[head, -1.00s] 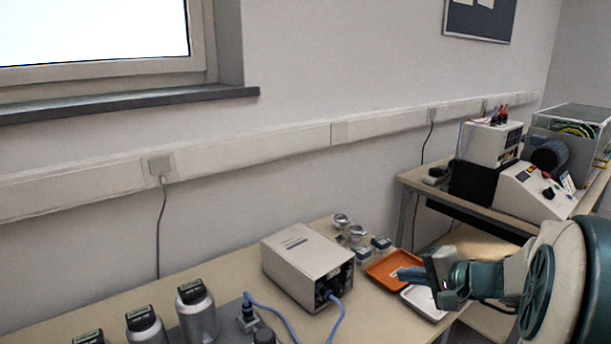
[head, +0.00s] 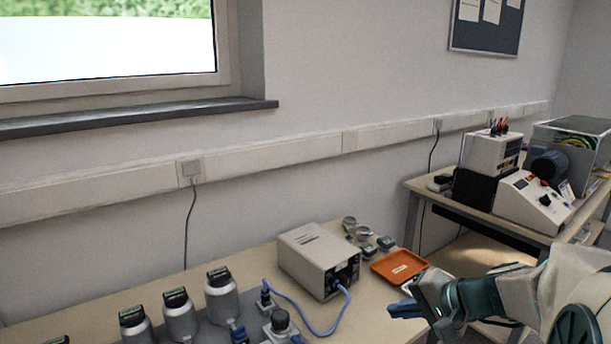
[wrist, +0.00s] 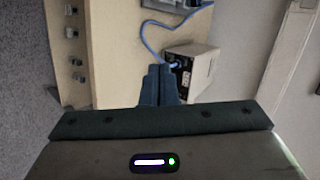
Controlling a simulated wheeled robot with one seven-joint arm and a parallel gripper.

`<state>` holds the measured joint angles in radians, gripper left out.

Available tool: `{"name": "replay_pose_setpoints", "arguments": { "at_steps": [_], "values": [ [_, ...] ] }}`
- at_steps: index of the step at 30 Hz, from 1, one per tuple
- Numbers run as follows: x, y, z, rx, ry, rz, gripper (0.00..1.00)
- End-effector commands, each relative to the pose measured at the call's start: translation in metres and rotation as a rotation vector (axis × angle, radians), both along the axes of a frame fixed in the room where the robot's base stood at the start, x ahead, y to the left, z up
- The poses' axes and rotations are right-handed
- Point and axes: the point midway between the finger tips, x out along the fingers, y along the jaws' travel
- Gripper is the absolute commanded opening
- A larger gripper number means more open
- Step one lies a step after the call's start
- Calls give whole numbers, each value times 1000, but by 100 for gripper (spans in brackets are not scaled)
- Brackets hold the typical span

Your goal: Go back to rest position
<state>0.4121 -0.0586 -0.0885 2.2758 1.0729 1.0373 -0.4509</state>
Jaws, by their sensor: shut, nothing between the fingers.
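My gripper (head: 405,309) is at the lower right of the head view, in front of the table's right end and nearer to me than the orange tray. Its blue fingers are together with nothing between them. In the wrist view the shut fingers (wrist: 159,86) point toward the table and the beige instrument box (wrist: 190,72). Part of my arm shows at the lower right of the head view.
The beige box (head: 318,260) with a blue cable stands on the table (head: 262,254). An orange tray (head: 399,267) and several small metal parts (head: 362,235) lie right of it. Several silver canisters (head: 221,294) stand at left. A second bench (head: 478,219) with instruments is at right.

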Motion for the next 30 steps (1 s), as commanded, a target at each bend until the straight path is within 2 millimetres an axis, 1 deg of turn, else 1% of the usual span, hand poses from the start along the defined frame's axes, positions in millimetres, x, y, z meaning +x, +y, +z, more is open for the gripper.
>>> {"name": "replay_pose_setpoints", "arguments": {
  "at_steps": [1, 5, 8, 9, 12, 16, 18, 22, 26, 30],
  "values": [
    [-8, 9, 8, -28, 15, 33, 0],
    [-33, 28, 17, -125, 65, 126, 0],
    [-59, 42, 28, -238, 105, 215, 0],
    [-70, 46, 33, -293, 119, 254, 0],
    [-98, 51, 46, -447, 145, 342, 0],
    [-125, 47, 62, -644, 146, 432, 0],
    [-134, 43, 70, -734, 137, 464, 0],
    [-143, 37, 80, -854, 115, 501, 0],
    [-146, 34, 83, -907, 103, 514, 0],
    [-147, 33, 83, -912, 102, 515, 0]
  ]
}}
